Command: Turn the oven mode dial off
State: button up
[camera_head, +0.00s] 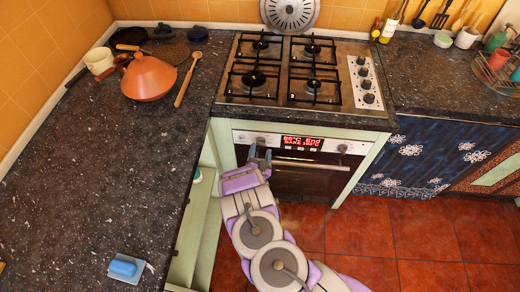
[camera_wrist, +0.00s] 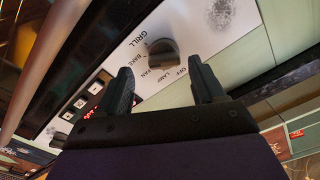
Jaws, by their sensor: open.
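The oven mode dial (camera_wrist: 163,53) is a dark knob on the white panel in the wrist view. In the head view my gripper (camera_head: 262,157) is at the left end of the oven (camera_head: 305,180) panel and partly covers the dial there. The red display (camera_head: 302,142) seems to read "BAKE".
The oven handle (camera_head: 312,164) runs below the panel. A second dial (camera_head: 342,148) is at the panel's right. The stove (camera_head: 300,70) is above, and a dark worktop (camera_head: 110,170) with a tagine (camera_head: 148,78) lies left. The red tiled floor (camera_head: 400,235) is clear at right.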

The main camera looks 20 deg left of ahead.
jog(key=shift+w+a, duration=0.3)
jog(key=shift+w, duration=0.4)
jog(key=shift+w+a+f, duration=0.15)
jog(key=shift+a, duration=0.25)
jog(key=shift+d, duration=0.35)
jog(key=c, duration=0.4)
jog(key=shift+a, duration=0.1)
jog(key=c, duration=0.7)
